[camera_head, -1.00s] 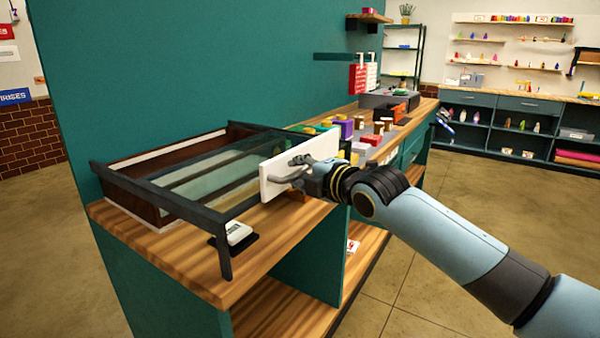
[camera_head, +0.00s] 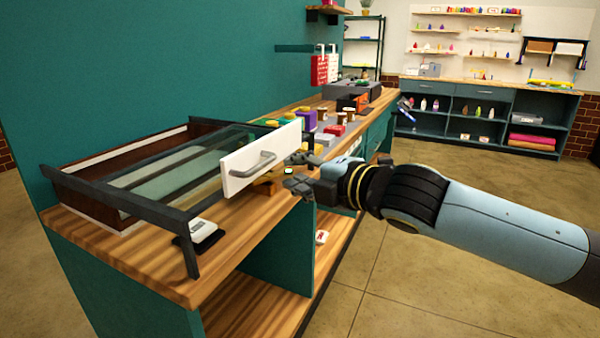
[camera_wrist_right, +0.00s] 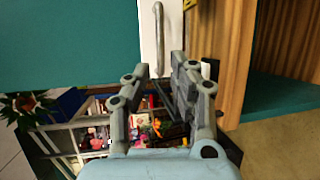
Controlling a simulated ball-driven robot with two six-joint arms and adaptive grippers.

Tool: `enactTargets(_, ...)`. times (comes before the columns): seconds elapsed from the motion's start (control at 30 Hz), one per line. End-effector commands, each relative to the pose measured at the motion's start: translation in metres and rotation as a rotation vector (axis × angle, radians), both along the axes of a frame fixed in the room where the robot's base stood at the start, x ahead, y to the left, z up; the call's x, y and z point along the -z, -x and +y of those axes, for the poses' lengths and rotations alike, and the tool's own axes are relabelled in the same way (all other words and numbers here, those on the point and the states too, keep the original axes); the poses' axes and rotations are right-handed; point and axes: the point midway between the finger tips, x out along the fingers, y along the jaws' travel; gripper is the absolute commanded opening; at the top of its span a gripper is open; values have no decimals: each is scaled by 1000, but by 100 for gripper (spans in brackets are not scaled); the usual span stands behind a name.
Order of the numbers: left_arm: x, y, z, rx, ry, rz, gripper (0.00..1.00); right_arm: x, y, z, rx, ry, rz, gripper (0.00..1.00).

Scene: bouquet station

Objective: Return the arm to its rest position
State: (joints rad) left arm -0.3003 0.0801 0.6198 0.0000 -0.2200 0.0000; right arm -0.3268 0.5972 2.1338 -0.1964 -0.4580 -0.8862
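My right gripper (camera_head: 297,172) is in front of the white drawer front (camera_head: 238,180), just right of its grey bar handle (camera_head: 254,165). Its two fingers are spread apart with nothing between them, and it looks clear of the handle. In the right wrist view, the fingers (camera_wrist_right: 163,85) are also apart, and the handle (camera_wrist_right: 157,30) shows beyond their tips. My right arm (camera_head: 480,215) reaches in from the right edge. My left gripper is not seen.
The drawer sits in a dark, glass-topped frame (camera_head: 125,192) on the wooden counter (camera_head: 110,255). A small white-and-black device (camera_head: 203,232) lies near its front leg. Coloured boxes and jars crowd the counter behind. Open floor (camera_head: 400,290) lies right of the counter.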

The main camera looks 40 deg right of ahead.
Motion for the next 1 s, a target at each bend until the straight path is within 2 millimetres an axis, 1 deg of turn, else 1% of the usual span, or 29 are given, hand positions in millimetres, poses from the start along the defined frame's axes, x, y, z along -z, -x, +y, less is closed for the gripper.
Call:
enactTargets(0.17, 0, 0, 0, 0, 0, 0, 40, -1, 6, 0, -1, -2, 0, 23)
enactTargets(0.63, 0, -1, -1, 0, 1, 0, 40, -1, 6, 0, 0, -2, 0, 23)
enactTargets(0.73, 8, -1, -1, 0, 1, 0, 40, 7, 5, 1, 4, -11, -2, 23)
enactTargets(0.77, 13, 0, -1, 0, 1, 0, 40, 14, 5, 3, 10, -25, -2, 23)
enactTargets(0.87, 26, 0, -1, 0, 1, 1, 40, 65, 6, -9, 64, -64, 58, 23)
enactTargets(0.9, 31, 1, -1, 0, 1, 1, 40, 92, 7, -16, 92, -82, 94, 23)
enactTargets(0.97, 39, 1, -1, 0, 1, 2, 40, 140, 12, -26, 140, -123, 159, 23)
enactTargets(1.0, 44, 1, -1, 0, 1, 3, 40, 173, 18, -32, 175, -157, 204, 23)
